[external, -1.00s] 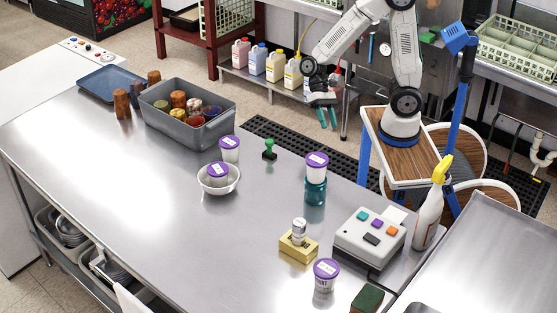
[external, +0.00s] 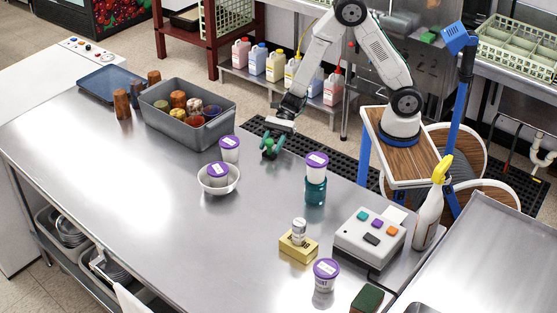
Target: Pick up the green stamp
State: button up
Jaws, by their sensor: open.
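The green stamp (external: 269,154) stands upright on the steel counter (external: 150,190), near its far edge. My gripper (external: 270,143) is at the stamp, reaching down from the far side, with its fingers around or just in front of the stamp's top. The jaws are open.
A purple-lidded cup on a teal jar (external: 316,190) stands to the right. A grey bin (external: 170,124) of cups is further left. The counter's middle is clear.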

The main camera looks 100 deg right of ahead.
aim_at(268, 160)
jog(key=x, duration=0.3)
jog(key=shift+w+a+f, duration=0.1)
jog(key=shift+w+a, duration=0.05)
jog(key=shift+a, duration=0.05)
jog(key=shift+c, duration=0.3)
grip_shut()
